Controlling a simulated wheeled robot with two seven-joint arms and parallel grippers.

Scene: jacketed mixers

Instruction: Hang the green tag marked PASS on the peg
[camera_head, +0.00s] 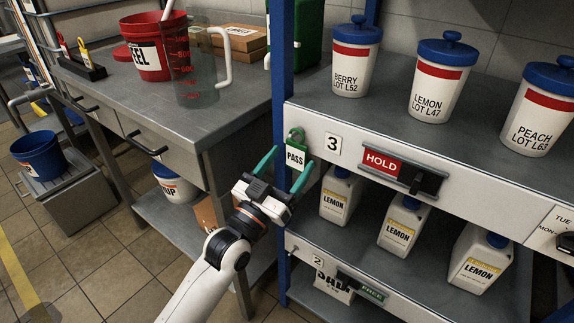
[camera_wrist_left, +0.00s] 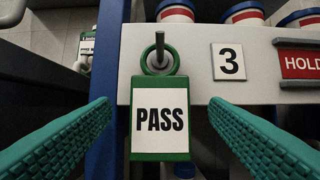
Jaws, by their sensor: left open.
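The green tag marked PASS (camera_head: 296,156) is upright at the left end of the upper shelf's white front rail, left of the number 3 plate. In the left wrist view, the PASS tag (camera_wrist_left: 160,118) hangs straight below its green ring. The ring is around the dark metal peg (camera_wrist_left: 160,45), which sticks out from the rail. My left gripper (camera_head: 291,163) is open in front of the rail. Its teal fingers stand on either side of the tag, with visible gaps in the wrist view. My right gripper is not in view.
A red HOLD slider sign (camera_head: 382,162) is on the rail to the right. Blue-lidded tubs (camera_head: 440,80) stand on the upper shelf and LEMON bottles (camera_head: 403,226) below. A blue post (camera_head: 283,70) rises at left, beside a grey bench (camera_head: 190,118) with a red bucket (camera_head: 146,62).

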